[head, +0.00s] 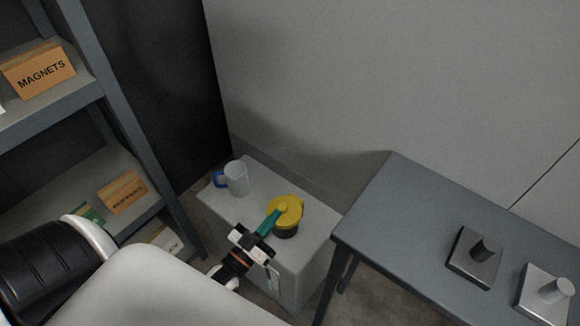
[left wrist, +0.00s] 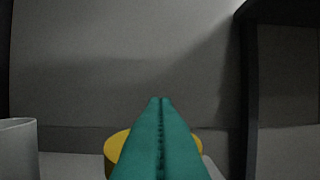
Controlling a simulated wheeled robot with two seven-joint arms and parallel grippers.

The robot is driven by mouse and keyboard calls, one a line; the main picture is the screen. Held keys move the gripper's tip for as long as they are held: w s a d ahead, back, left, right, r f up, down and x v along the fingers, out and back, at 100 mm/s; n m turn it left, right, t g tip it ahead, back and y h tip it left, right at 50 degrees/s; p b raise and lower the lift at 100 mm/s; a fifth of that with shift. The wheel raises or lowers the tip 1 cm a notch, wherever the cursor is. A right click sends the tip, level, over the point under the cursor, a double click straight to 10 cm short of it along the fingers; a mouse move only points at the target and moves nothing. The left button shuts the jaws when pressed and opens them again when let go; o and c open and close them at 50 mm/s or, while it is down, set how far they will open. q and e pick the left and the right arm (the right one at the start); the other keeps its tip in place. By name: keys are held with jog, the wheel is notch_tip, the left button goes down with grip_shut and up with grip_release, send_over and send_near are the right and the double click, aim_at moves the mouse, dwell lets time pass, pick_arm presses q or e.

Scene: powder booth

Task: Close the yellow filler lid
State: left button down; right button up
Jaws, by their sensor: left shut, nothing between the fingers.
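The yellow filler lid (head: 287,209) is on a dark round filler (head: 286,234) on top of a low light-grey cabinet. My left gripper (head: 274,216) is shut and empty, its teal fingers reaching over the lid from the front. In the head view the fingertips overlap the lid's near left part; I cannot tell whether they touch it. In the left wrist view the teal fingers (left wrist: 160,125) are pressed together and hide the middle of the yellow lid (left wrist: 116,146), which shows on both sides. My right gripper is not in view.
A grey mug with a blue handle (head: 236,178) stands on the cabinet (head: 319,223), left of the lid. A dark grey table (head: 390,225) with two metal fixtures is at the right. A shelf (head: 85,113) with boxes is at the left. A wall is behind.

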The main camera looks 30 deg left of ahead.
pick_arm(q)
jog(key=v, duration=1.1)
jog(key=s+d+f+g+y+p, duration=0.1)
jog(key=s+f+g+p, duration=0.1)
jog(key=f+g, duration=0.5)
jog(key=s+d+f+g+y+p, duration=0.1)
jog(key=s+f+g+p, duration=0.1)
jog(key=f, duration=1)
jog(key=s+d+f+g+p, duration=0.1)
jog(key=s+f+g, duration=0.4)
jog(key=s, duration=0.3)
jog(key=s+d+f+g+p, duration=0.1)
jog(key=s+f+g+p, duration=0.1)
jog(key=s+f+g, duration=0.3)
jog(key=s, duration=0.4)
jog(key=shift+m+g+y, duration=0.3)
jog(key=shift+m+y, duration=0.1)
jog(key=shift+f, duration=0.1)
